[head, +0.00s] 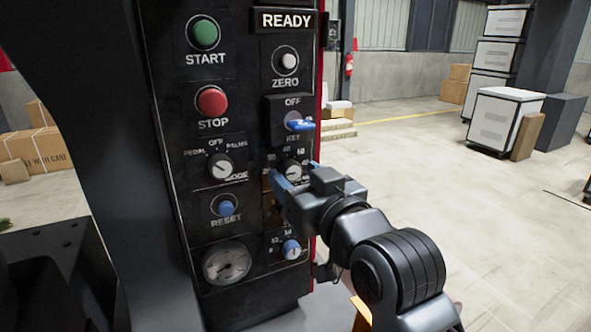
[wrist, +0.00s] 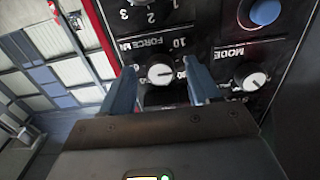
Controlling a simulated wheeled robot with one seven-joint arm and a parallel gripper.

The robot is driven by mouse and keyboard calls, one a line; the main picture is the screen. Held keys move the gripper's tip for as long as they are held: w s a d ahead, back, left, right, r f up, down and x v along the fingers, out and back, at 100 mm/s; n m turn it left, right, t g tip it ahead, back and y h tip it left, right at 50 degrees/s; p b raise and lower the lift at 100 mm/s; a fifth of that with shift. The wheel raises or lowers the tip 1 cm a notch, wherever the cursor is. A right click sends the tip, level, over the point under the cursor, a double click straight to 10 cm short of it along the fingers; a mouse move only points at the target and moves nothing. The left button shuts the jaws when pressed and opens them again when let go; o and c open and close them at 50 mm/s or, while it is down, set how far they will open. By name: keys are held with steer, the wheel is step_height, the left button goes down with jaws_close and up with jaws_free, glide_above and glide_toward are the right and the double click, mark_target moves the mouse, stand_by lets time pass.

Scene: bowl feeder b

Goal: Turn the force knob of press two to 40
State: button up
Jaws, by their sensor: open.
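The force knob (head: 292,170) is a small white-faced dial on the black press panel, below the key switch, with numbers around it. My gripper (head: 287,180) is in front of it and partly covers it. In the wrist view the knob (wrist: 160,74) sits between the two blue fingers, with "FORCE" printed beside it. The fingers are apart, one on each side, with a visible gap to the knob. The picture is inverted there. I cannot read exactly which number the pointer faces.
The mode knob (head: 221,168) and blue reset button (head: 224,206) are left of the force knob. A blue key (head: 299,125) juts out above it, and another knob (head: 291,249) is below. Open floor lies right of the panel.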

steer(key=shift+w+a, duration=0.25)
steer(key=shift+w, duration=0.25)
steer(key=c, duration=1)
